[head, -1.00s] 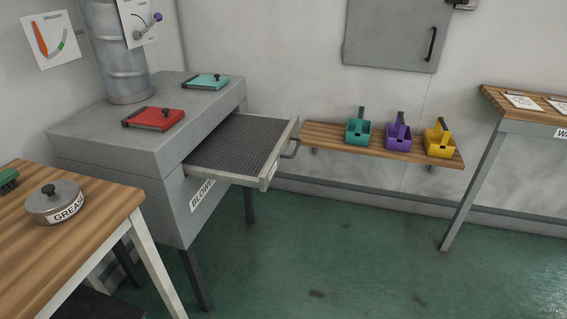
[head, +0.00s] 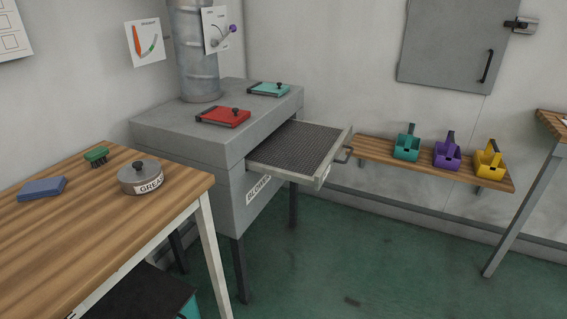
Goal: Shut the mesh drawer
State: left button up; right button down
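The mesh drawer (head: 297,147) is pulled out of the right side of the grey blower cabinet (head: 178,150). The drawer looks empty. Neither of my grippers shows in the head view.
A wooden table (head: 95,215) with a grease tin (head: 140,178), a green brush (head: 96,155) and a blue block (head: 42,188) stands at the left. A wall bench (head: 378,155) holds three coloured caddies beyond the drawer. The green floor (head: 385,270) in front of the drawer is clear.

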aim_at(304, 152)
jog(key=u, duration=0.35)
jog(key=i, duration=1.2)
jog(key=z, duration=0.3)
